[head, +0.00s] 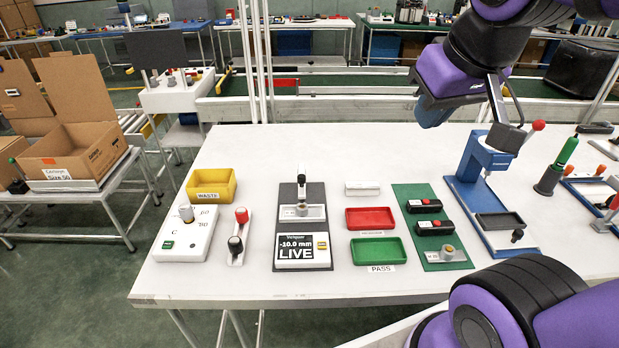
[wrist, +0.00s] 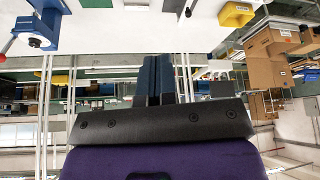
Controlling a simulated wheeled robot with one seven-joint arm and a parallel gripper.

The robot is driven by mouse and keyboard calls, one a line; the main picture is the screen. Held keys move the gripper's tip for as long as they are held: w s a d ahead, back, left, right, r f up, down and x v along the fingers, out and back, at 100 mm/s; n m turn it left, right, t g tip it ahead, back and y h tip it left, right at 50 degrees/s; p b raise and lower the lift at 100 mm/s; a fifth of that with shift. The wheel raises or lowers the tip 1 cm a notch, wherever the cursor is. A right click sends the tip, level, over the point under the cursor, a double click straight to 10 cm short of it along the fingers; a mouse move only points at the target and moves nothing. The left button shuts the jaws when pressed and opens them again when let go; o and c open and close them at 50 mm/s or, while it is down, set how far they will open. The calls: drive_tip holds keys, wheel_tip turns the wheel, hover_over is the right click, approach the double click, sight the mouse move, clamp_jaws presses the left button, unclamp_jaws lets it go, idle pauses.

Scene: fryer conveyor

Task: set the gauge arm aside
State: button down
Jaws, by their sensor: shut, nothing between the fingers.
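A gauge station with a dark grey base (head: 315,235) stands mid-table in the head view. Its display (head: 302,247) reads -10.0 mm LIVE. An upright black and silver part (head: 301,181), which looks like the gauge arm, stands at its back above a pale block (head: 302,212). I cannot tell its exact pose. My gripper (head: 434,116) is above the table's back edge, right of and well apart from the gauge. In the wrist view its blue fingers (wrist: 160,75) are together with nothing between them.
A yellow waste bin (head: 211,186), a two-knob lever (head: 238,238) and a white control box (head: 185,236) lie left of the gauge. Red (head: 371,218) and green (head: 378,251) trays lie right, then a green mat (head: 443,265) and a blue press (head: 470,185).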

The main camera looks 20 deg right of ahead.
sight(302, 178)
drive_tip(key=w+f+m+t+y, duration=0.1)
drive_tip(key=w+f+m, duration=0.3)
drive_tip(key=w+f, duration=1.9)
drive_tip(key=shift+w+d+f+m+t+y, duration=0.3)
drive_tip(key=shift+w+f+m+t+y, duration=0.1)
drive_tip(key=shift+f+y, duration=0.6)
drive_tip(key=shift+f, duration=0.1)
drive_tip(key=w+a+f, duration=0.5)
drive_tip(key=w+f, duration=0.2)
drive_tip(key=f, duration=0.1)
drive_tip(key=shift+w+a, duration=0.25)
drive_tip(key=shift+w, duration=0.1)
